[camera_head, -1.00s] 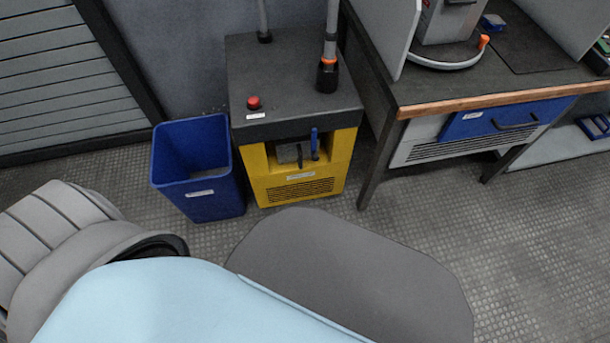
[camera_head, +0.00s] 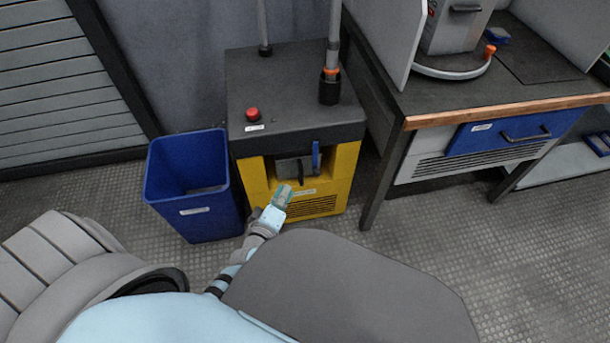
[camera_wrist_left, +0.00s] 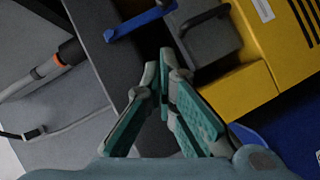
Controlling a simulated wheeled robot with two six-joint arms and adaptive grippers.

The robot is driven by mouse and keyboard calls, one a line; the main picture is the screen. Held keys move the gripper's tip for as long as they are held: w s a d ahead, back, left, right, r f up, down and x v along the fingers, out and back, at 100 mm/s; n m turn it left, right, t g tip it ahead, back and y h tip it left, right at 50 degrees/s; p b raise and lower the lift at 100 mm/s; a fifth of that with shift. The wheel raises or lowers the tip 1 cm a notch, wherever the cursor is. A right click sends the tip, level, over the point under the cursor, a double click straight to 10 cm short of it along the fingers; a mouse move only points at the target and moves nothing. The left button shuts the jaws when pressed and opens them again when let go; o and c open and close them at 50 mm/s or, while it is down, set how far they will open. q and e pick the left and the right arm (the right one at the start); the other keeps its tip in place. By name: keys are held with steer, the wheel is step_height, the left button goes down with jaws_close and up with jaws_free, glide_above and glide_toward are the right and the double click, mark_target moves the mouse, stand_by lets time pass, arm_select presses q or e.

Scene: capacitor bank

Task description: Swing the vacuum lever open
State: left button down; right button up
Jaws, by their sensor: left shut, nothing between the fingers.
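The vacuum lever is a blue upright bar (camera_head: 316,158) on the front of the yellow vacuum unit (camera_head: 346,170), just under its dark top. It also shows in the left wrist view as a blue bar (camera_wrist_left: 140,22) at the top. My left gripper (camera_head: 284,192) is low in front of the unit, left of and below the lever, apart from it. In the wrist view its teal-padded fingers (camera_wrist_left: 165,68) are shut and empty, below the lever and near the dark edge of the unit. My right gripper is not in view.
A grey box (camera_head: 290,168) with a black handle sits beside the lever. A blue bin (camera_head: 188,180) stands left of the unit, and a workbench (camera_head: 500,112) stands to the right. A red button (camera_head: 252,113) and hoses rise from the unit's top. Floor (camera_head: 400,230) is clear in front.

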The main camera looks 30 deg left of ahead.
mark_target(316, 161)
arm_select(q)
steer(key=w+d+f+b, duration=0.1)
steer(key=w+f+b, duration=0.2)
steer(key=w, duration=0.7)
steer(key=shift+d+f+b, duration=0.15)
steer(key=shift+f+b, duration=0.2)
steer(key=shift+b, duration=0.2)
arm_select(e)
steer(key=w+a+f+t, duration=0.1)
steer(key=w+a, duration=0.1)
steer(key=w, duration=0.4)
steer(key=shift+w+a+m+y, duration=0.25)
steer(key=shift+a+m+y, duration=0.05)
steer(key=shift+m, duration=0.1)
arm_select(q)
steer(key=shift+w+f, duration=0.1)
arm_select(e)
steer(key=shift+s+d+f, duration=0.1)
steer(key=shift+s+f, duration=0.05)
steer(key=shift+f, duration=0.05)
